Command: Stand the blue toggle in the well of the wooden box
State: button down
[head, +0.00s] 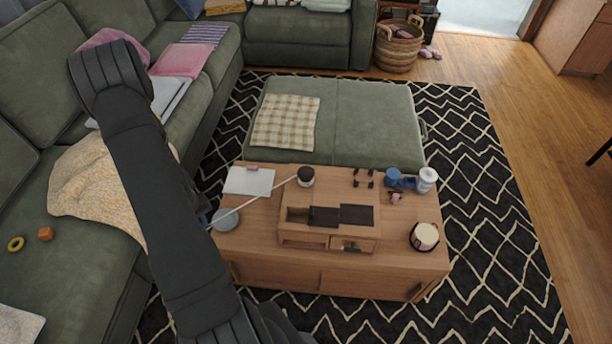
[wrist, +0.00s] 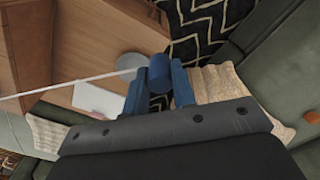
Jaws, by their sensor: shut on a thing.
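The blue toggle (wrist: 158,72) is a short blue cylinder between the two blue fingers of my gripper (wrist: 159,82) in the wrist view. My gripper is shut on it. A thin white rod or cord (wrist: 75,84) runs left from beside the toggle. In the head view this white line (head: 258,199) slants over the table; my black arm hides most of the gripper and the toggle, left of the table. The wooden box (head: 292,228) stands on the table, right of my arm, with dark openings in its top. I cannot tell which opening is the well.
The wooden table (head: 420,262) also holds a grey disc (head: 226,219), a white pad (head: 248,181), a dark-lidded jar (head: 306,176), small black pieces (head: 363,178), a blue object (head: 399,179), a white spool (head: 427,178) and a candle (head: 424,237). A green sofa stands left.

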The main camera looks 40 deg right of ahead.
jog(key=s+d, duration=0.3)
jog(key=d, duration=0.4)
jog(key=shift+d, duration=0.2)
dwell(0.8)
jog(key=shift+s, duration=0.1)
jog(key=s+d, duration=0.3)
jog(key=d, duration=0.4)
jog(key=shift+d, duration=0.25)
dwell(0.8)
jog(key=shift+s, duration=0.1)
jog(key=s+d, duration=0.3)
jog(key=d, duration=0.4)
jog(key=shift+d, duration=0.25)
dwell(0.7)
jog(key=s+d, duration=0.3)
jog(key=d, duration=0.4)
jog(key=shift+d, duration=0.3)
dwell(0.8)
jog(key=shift+s, duration=0.1)
